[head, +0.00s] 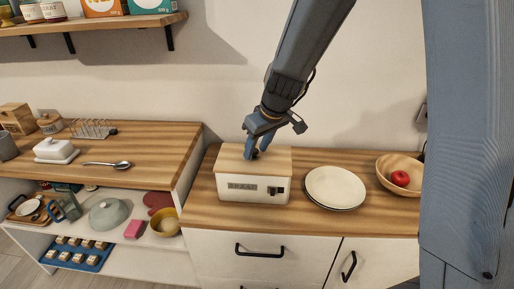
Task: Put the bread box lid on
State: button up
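The bread box (242,188) is a cream box with a dark label and a small black latch on its front. It stands on the wooden counter. Its pale wooden lid (235,163) lies over the top of the box and looks level. I cannot see whether it is fully seated at the back. My gripper (257,152) points down at the middle of the lid, with its blue-grey fingers around or just above a small dark part there, perhaps a knob. I cannot tell whether the fingers are closed on it.
White plates (335,187) lie just right of the box. A wooden bowl (388,171) with a red fruit (400,178) is farther right. A lower wooden-topped shelf unit (150,140) with dishes stands to the left. A wall shelf (95,23) is at upper left.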

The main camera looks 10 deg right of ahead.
jog(key=shift+r, duration=0.15)
jog(key=shift+r+p, duration=0.2)
jog(key=shift+p, duration=0.2)
jog(key=b+v, duration=0.2)
jog(key=v, duration=0.9)
jog(key=s+d+f+m+g+h, duration=0.1)
jog(key=s+d+f+m, duration=0.2)
jog(key=s+f, duration=0.4)
jog(key=s+d+f+m+g+h, duration=0.1)
jog(key=s+d+f+m, duration=0.2)
jog(key=s+d+f, duration=0.3)
jog(key=s+f, duration=0.1)
jog(key=s, duration=0.3)
jog(key=shift+s+d+m+g, duration=0.25)
jog(key=shift+m+g, duration=0.05)
jog(key=shift+g, duration=0.1)
